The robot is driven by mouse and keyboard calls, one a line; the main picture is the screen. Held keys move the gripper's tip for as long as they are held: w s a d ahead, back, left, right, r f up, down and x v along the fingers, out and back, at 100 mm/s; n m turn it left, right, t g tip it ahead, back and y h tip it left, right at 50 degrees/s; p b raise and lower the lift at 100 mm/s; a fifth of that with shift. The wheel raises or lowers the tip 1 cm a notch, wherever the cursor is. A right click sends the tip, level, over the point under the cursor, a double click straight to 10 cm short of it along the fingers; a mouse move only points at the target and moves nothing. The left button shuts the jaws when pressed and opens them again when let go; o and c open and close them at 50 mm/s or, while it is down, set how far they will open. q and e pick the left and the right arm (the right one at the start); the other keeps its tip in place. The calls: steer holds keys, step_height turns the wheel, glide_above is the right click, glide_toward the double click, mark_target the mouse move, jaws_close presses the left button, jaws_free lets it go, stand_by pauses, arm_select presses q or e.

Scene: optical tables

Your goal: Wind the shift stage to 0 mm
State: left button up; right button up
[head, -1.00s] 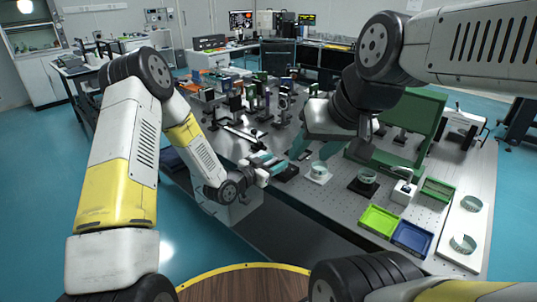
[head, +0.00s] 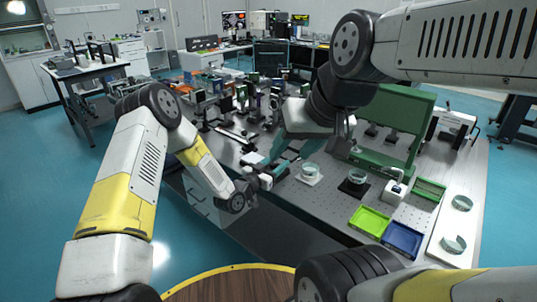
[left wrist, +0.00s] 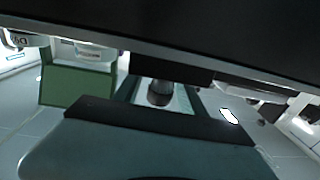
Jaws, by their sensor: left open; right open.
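My left gripper (head: 264,179) is low at the front edge of the optical table (head: 300,205); its fingers look small and partly merge with what is behind them. In the left wrist view a dark, short cylinder like a knob (left wrist: 160,94) shows between two teal strips, under a black body (left wrist: 170,30); I cannot tell whether the fingers touch it. The shift stage and its scale cannot be made out clearly. My right gripper (head: 287,158) hangs from the right arm above the table, close to the left one; it is open.
A white plate with a glass dish (head: 310,170) and a black plate with another dish (head: 356,177) stand to the right. Several optics mounts crowd the table's back left.

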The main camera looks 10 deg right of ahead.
arm_select(q)
steer(key=shift+w+d, duration=0.35)
steer(key=shift+d, duration=0.05)
jaws_close()
steer(key=shift+w+a+n+t+y, duration=0.1)
steer(key=shift+n+t+y, duration=1)
steer(key=shift+t+y, duration=0.15)
steer(key=shift+w+a+n+t+y, duration=0.15)
steer(key=shift+a+n+t+y, duration=0.1)
steer(key=shift+n+t+y, duration=0.6)
steer(key=shift+w+a+n+t+y, duration=0.1)
steer(key=shift+a+n+t+y, duration=0.1)
steer(key=shift+n+y, duration=0.75)
steer(key=shift+m+y, duration=0.25)
steer(key=shift+m, duration=0.05)
jaws_free()
steer(key=shift+s, duration=0.1)
